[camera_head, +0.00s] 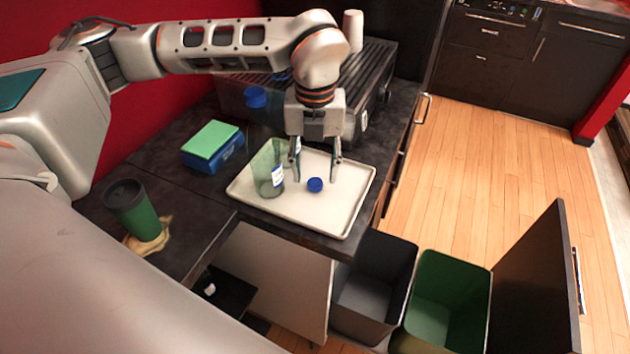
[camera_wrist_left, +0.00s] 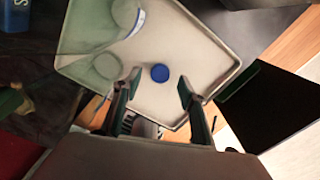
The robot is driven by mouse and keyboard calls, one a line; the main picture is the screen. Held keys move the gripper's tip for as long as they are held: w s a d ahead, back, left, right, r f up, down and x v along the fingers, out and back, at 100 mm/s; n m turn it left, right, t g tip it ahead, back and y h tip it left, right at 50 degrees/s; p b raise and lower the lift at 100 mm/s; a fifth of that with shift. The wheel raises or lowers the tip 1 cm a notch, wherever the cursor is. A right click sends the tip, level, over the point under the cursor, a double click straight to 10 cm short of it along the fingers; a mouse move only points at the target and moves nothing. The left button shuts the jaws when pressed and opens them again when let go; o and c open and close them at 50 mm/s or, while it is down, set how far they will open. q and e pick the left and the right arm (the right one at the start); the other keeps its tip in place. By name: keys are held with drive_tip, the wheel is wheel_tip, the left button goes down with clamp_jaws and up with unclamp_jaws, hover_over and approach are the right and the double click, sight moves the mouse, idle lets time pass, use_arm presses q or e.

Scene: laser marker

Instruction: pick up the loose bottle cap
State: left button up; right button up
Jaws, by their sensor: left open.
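The loose blue bottle cap (camera_head: 315,185) lies on a white tray (camera_head: 340,215) on the dark counter. My left gripper (camera_head: 316,178) is open, with its fingers pointing down above the tray around the cap's position. In the left wrist view, the cap (camera_wrist_left: 159,73) lies beyond the gap between the open fingertips (camera_wrist_left: 157,85), apart from both. A clear greenish container (camera_head: 268,170) with a label stands on the tray just left of the gripper; it also shows in the left wrist view (camera_wrist_left: 100,30). My right gripper is not in view.
A green and blue box (camera_head: 212,147) and a green tumbler (camera_head: 137,212) stand on the counter to the left. A bottle with a blue cap (camera_head: 256,98) stands behind the tray. Open grey (camera_head: 372,285) and green (camera_head: 441,305) bins are below the counter's front edge.

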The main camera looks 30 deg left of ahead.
use_arm(q)
drive_tip(key=shift+f, duration=1.2)
drive_tip(key=c, duration=0.8)
drive_tip(key=shift+o, duration=0.2)
drive_tip(key=shift+r, duration=0.15)
